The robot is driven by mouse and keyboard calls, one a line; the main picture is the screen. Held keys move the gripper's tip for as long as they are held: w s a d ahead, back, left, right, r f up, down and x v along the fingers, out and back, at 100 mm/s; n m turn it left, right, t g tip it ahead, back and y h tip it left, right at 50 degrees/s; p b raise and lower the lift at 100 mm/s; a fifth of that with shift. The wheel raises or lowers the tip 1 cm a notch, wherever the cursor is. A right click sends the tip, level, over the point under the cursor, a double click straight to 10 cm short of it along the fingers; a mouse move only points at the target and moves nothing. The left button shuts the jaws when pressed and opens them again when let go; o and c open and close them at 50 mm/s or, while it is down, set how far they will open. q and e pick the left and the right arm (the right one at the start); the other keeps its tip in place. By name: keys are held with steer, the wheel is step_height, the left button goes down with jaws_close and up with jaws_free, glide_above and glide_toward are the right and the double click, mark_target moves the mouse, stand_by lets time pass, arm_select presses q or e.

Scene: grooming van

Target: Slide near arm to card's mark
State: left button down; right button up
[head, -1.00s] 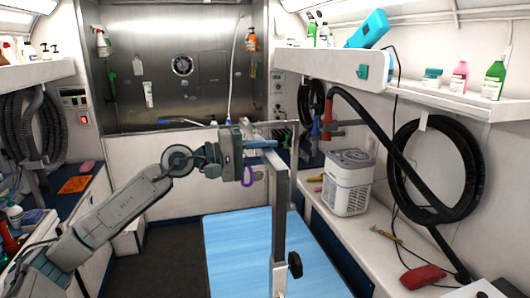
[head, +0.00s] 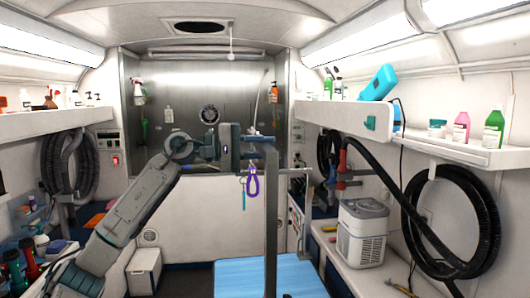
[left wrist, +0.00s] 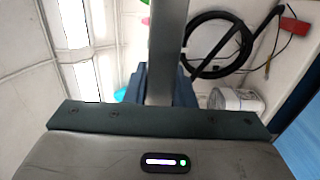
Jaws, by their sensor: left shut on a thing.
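The near grooming arm is a grey post (head: 271,215) rising beside the blue table (head: 265,277), its top at my left gripper. A purple loop (head: 253,183) and a teal loop (head: 243,192) hang just below the gripper. My left gripper (head: 262,138) is shut on the arm's top part, well above the table. In the left wrist view, the grey bar (left wrist: 167,45) runs out from between its dark fingers. A second, thinner arm (head: 302,205) stands behind to the right. I cannot make out the card or its mark. My right gripper is out of view.
A white dryer box (head: 362,235) sits on the right counter. A black hose (head: 455,225) coils on the right wall. A steel tub (head: 200,90) is at the back.

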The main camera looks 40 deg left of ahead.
arm_select(q)
steer(key=shift+a+r, duration=0.15)
steer(key=shift+r, duration=0.1)
steer(key=c, duration=1.5)
jaws_free()
steer(key=o, duration=0.3)
steer(key=shift+f, duration=0.1)
steer(key=shift+s+a+f+b, duration=0.2)
steer(key=shift+s+b, duration=0.05)
steer(key=shift+b, duration=0.35)
steer(key=b+v, duration=0.8)
steer(key=v, duration=0.2)
steer(key=shift+r, duration=0.3)
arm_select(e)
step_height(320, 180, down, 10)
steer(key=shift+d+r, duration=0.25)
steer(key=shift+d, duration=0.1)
arm_select(q)
steer(key=shift+s+d, duration=0.1)
steer(key=shift+d, duration=0.05)
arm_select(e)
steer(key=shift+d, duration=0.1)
